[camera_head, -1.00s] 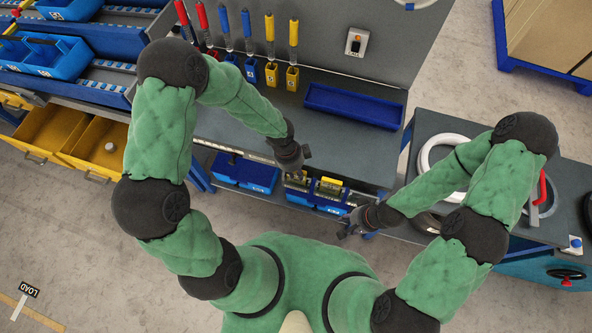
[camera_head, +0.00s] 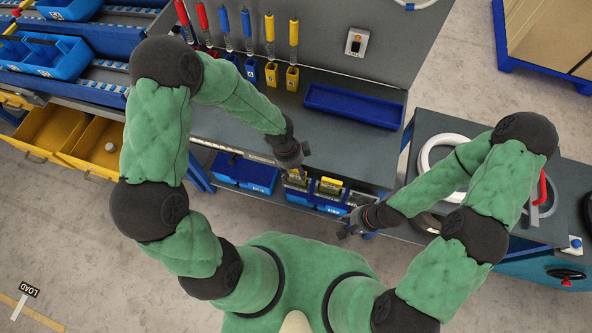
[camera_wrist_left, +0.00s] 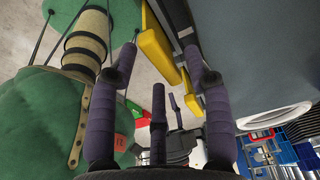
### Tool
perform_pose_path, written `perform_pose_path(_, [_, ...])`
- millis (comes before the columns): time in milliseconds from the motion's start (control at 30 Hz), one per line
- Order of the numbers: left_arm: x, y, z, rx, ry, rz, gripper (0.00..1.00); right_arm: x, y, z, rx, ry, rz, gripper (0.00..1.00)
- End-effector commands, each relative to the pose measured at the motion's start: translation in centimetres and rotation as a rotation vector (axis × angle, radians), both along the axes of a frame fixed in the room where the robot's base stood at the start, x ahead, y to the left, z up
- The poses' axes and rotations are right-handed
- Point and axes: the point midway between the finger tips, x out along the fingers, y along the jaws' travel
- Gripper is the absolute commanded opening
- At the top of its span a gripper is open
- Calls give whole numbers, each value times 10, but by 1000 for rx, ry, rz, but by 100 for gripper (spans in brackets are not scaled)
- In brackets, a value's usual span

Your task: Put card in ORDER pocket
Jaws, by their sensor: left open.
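My left gripper (camera_head: 303,160) is over the front edge of the grey workbench (camera_head: 235,130), just above the blue bins below it. In the left wrist view its dark fingers (camera_wrist_left: 157,110) are spread apart with nothing held between them. My right gripper (camera_head: 347,229) is in front of the bench, right of the bins; its fingers are too small to judge. I cannot make out a separate card, and no pocket marked ORDER can be read. Blue bins (camera_head: 331,208) with yellow-topped contents (camera_head: 331,182) hang under the bench edge. Yellow parts (camera_wrist_left: 157,46) also show beyond the left fingers.
A long blue tray (camera_head: 353,104) lies at the back of the bench. Red, blue and yellow tools (camera_head: 293,40) stand along the back panel. A side table (camera_head: 437,122) with white rings is at right. Open yellow drawers (camera_head: 93,147) jut out at left.

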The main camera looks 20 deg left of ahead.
Motion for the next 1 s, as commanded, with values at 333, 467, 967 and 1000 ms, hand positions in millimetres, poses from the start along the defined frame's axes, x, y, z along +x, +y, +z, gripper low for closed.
perform_pose_path(333, [2,13,67,0,-5,1,50,0,0,0,0,0,0,40])
perform_pose_path(467, [1,17,87,-1,-3,1,50,0,0,0,0,0,0,40])
perform_pose_path(967, [1,21,120,-1,1,0,50,0,0,14,0,0,0,40])
perform_pose_path(1000, [1,20,123,-1,0,0,50,0,0,17,0,0,0,40])
